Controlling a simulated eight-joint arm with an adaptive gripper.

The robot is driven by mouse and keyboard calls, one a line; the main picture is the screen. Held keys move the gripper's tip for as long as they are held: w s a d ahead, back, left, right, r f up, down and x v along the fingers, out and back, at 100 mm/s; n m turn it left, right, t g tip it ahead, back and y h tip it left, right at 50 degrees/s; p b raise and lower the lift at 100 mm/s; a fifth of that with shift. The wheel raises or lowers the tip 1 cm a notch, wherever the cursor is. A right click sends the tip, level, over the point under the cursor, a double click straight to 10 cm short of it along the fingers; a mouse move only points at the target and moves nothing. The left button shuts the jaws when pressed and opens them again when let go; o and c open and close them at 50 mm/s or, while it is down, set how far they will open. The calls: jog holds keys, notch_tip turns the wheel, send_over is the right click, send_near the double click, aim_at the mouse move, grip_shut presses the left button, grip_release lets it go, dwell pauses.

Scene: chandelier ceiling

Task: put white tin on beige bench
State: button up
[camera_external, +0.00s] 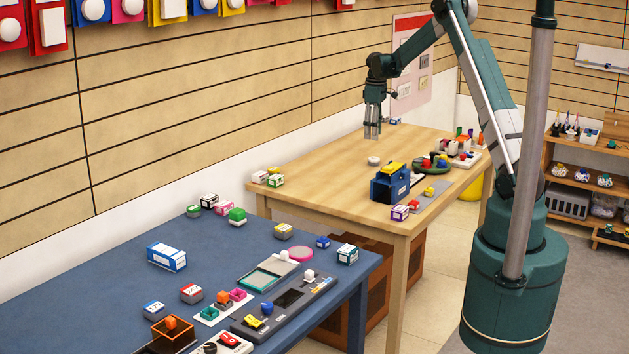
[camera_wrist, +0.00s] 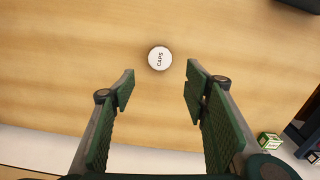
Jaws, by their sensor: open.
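The white tin (camera_external: 374,160) is a small round tin on the light wooden bench (camera_external: 330,180). In the wrist view the white tin (camera_wrist: 160,58) shows a white lid marked "CAPS", lying flat on the bare wood. My gripper (camera_external: 372,136) hangs above the bench, pointing down, with the tin below it. In the wrist view my gripper (camera_wrist: 160,82) is open and empty, and the tin appears just beyond the gap between its fingertips. The wooden bench is the only beige-looking bench here.
A dark blue box with a yellow top (camera_external: 391,182) stands right of the tin. Small boxes (camera_external: 267,177) sit at the bench's left corner. A blue table (camera_external: 130,280) with several small items stands in front. Bare wood surrounds the tin.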

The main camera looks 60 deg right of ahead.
jog(key=shift+a+r, duration=0.1)
jog(key=shift+r, duration=0.05)
dwell(0.7)
jog(key=s+a+r+t+h, duration=0.1)
jog(key=s+a+r, duration=0.2)
jog(key=a+r, duration=0.8)
jog(key=s+a+r+t, duration=0.1)
jog(key=s+a+r, duration=0.2)
jog(key=a+r, duration=0.85)
jog(key=s+a+r+m+t, duration=0.1)
jog(key=s+a, duration=0.5)
jog(key=a, duration=0.4)
jog(key=s+a+r+t, duration=0.1)
jog(key=s+a, duration=0.4)
jog(key=a, duration=0.5)
jog(key=s+a+f+t, duration=0.1)
jog(key=s+a+f, duration=0.1)
jog(key=s+a, duration=0.5)
jog(key=s+a+f+t+y, duration=0.1)
jog(key=s+a+f+t, duration=0.1)
jog(key=s+a, duration=0.5)
jog(key=s+f, duration=0.1)
jog(key=s, duration=0.5)
jog(key=shift+a+f+m, duration=0.25)
jog(key=shift+a+m, duration=0.15)
